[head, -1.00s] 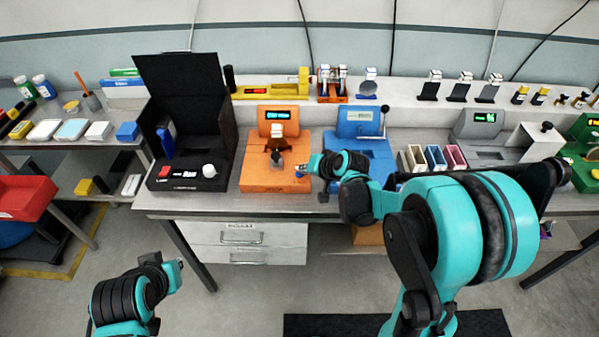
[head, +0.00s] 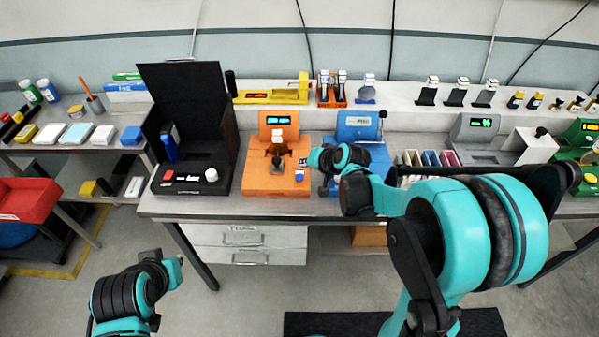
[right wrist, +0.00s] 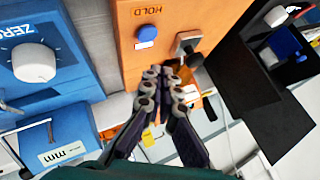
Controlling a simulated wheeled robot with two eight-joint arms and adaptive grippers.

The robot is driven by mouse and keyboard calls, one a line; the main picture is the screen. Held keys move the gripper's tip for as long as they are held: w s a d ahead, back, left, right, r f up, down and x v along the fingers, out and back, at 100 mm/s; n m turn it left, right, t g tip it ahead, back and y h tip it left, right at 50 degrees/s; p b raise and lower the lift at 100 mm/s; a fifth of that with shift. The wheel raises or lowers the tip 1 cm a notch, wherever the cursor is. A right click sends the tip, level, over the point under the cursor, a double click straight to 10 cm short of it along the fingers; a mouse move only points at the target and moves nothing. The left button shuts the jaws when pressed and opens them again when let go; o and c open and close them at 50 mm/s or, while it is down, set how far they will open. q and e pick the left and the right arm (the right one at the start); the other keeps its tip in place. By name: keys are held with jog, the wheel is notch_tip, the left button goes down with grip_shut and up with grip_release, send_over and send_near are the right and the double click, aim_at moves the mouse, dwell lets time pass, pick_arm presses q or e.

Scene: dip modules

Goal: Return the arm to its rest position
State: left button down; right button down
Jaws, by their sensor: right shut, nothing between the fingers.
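My right gripper (right wrist: 163,78) is shut and empty in the right wrist view, with its fingertips together. It is in front of the orange device (right wrist: 165,45), apart from the blue button (right wrist: 147,33) and the dark knob (right wrist: 189,42). In the head view, the right arm (head: 470,225) reaches from the lower right, its wrist (head: 345,163) above the bench by the blue device; the fingers are hard to make out there. My left arm (head: 125,292) is bent low in front of the bench at the lower left. Its fingers cannot be made out.
The orange device (head: 262,182) stands between an open black case (head: 190,100) and a blue device (head: 368,126). Small coloured bins (head: 430,159) and a grey device (head: 480,140) are at the right. The bench's front edge (head: 240,212) lies below; the floor before it has free room.

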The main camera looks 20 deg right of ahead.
notch_tip(320, 180, up, 2)
jog(key=shift+r+p, duration=0.1)
jog(key=shift+p, duration=0.45)
jog(key=s+r+n+h+b, duration=0.1)
jog(key=s+n, duration=0.1)
jog(key=s, duration=1)
jog(key=s+a+r+n+g+h+b, duration=0.1)
jog(key=s+n+h, duration=0.1)
jog(key=s, duration=1)
jog(key=shift+s+n+g, duration=0.3)
jog(key=shift+s+n, duration=0.1)
jog(key=shift+n, duration=0.1)
jog(key=shift+r, duration=0.1)
